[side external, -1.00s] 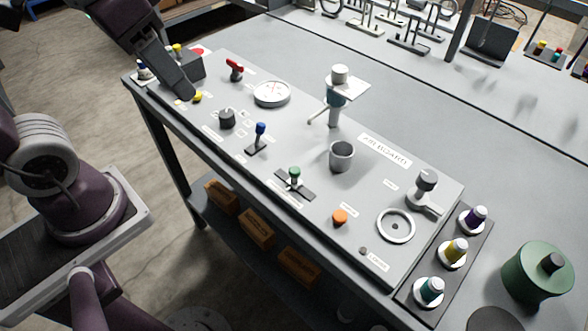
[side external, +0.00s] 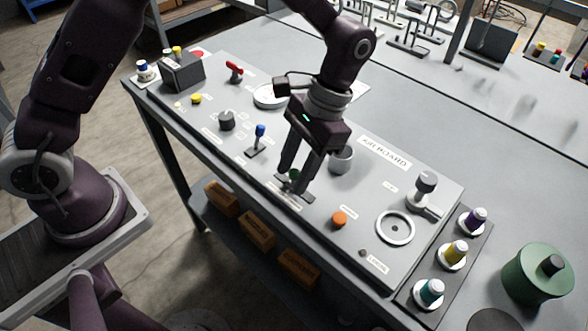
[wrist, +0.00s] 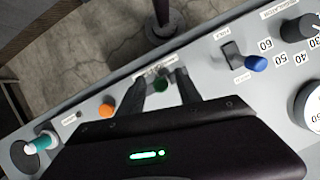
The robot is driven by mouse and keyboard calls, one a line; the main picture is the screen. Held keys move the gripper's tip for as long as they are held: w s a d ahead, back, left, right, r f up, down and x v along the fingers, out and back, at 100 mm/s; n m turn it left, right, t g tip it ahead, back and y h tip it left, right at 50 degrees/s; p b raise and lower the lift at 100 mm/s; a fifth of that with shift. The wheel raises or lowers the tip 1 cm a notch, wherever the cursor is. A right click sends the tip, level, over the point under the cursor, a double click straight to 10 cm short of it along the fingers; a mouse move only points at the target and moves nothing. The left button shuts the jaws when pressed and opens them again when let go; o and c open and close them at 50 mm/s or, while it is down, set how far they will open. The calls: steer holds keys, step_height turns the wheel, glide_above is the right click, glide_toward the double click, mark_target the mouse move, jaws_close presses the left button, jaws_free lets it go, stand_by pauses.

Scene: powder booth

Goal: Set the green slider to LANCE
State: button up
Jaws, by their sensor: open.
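The green slider knob (side external: 294,174) stands on its dark slotted base (side external: 308,197) near the front edge of the panel. In the side view my gripper (side external: 293,180) is over it, fingers pointing down, one on either side of the knob. The fingers are open, and I cannot tell whether either one touches it. In the wrist view the green knob (wrist: 160,84) shows between the two dark fingers. The fingers hide much of the base. The small labels by the slider are too small to read, so I cannot tell where LANCE is marked.
A blue-knobbed lever (side external: 260,132) stands left of the slider, a grey cup (side external: 341,160) close behind my gripper, and an orange button (side external: 339,218) to the right. A white ring (side external: 395,227) and several capped bottles (side external: 454,253) are farther right.

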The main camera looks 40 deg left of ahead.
steer(key=shift+s+f, duration=0.1)
steer(key=shift+f, duration=0.15)
jaws_close()
stand_by(1.3)
